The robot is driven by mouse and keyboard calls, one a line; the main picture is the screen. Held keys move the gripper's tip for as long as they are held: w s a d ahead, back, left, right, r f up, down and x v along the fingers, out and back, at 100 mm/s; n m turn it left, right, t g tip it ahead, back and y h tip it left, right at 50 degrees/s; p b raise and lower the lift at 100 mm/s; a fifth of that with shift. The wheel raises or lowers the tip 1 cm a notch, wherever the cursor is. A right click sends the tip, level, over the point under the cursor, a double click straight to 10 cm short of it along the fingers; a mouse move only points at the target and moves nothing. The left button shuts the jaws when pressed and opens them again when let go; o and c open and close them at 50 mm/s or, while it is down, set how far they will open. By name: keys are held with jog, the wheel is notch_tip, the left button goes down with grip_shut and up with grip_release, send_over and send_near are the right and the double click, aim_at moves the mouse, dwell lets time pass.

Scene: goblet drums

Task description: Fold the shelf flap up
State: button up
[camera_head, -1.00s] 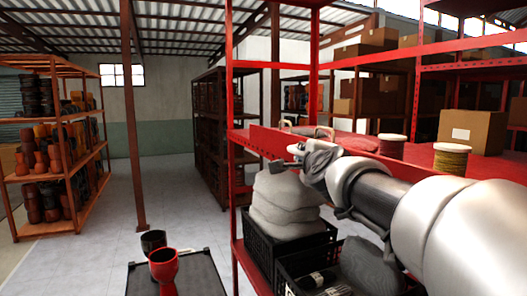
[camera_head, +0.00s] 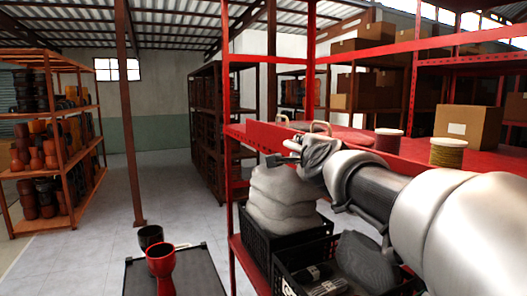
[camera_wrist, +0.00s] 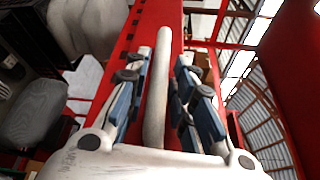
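The red shelf (camera_head: 355,138) stands at right in the head view, with a red board (camera_head: 265,134) along its front edge that looks like the flap. My arm reaches in from the right, and my gripper (camera_head: 283,157) is at the front of this edge, just below the board. In the wrist view, my gripper (camera_wrist: 162,65) is open, with blue-padded fingers on both sides of a pale round bar (camera_wrist: 158,90). I cannot tell whether a pad touches the bar. A red perforated beam (camera_wrist: 125,65) lies behind it. My arm hides part of the shelf front.
Two spools (camera_head: 388,140) (camera_head: 447,152) and a cardboard box (camera_head: 467,127) are on the shelf. Below are black crates (camera_head: 262,232) with grey sacks (camera_head: 282,197). A red goblet drum (camera_head: 160,266) and a black one (camera_head: 150,236) stand at lower left. Floor beyond is clear.

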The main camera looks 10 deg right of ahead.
jog(key=s+r, duration=0.1)
jog(key=s, duration=1)
jog(key=shift+s+a, duration=0.3)
jog(key=shift+a, duration=0.1)
jog(key=s+a+f+n+g+y+b, duration=0.25)
jog(key=s+a+f+n, duration=0.35)
jog(key=f, duration=0.4)
jog(key=s+a+f+n+g+y+b, duration=0.2)
jog(key=s+a+f+n+y+b, duration=0.15)
jog(key=f+n, duration=0.5)
jog(key=s+d+f+n+g+h+b, duration=0.2)
jog(key=s+d+f+n+g, duration=0.1)
jog(key=s+f, duration=0.6)
jog(key=s+d+f+n+g+h+b, duration=0.2)
jog(key=s+f, duration=0.7)
jog(key=f, duration=0.6)
jog(key=d+n+g+b, duration=0.1)
jog(key=d+g, duration=0.1)
jog(key=shift+s+d+f+n+g+h+b, duration=0.3)
jog(key=shift+s+f+n+g+h+b, duration=0.05)
jog(key=shift+f+h, duration=0.05)
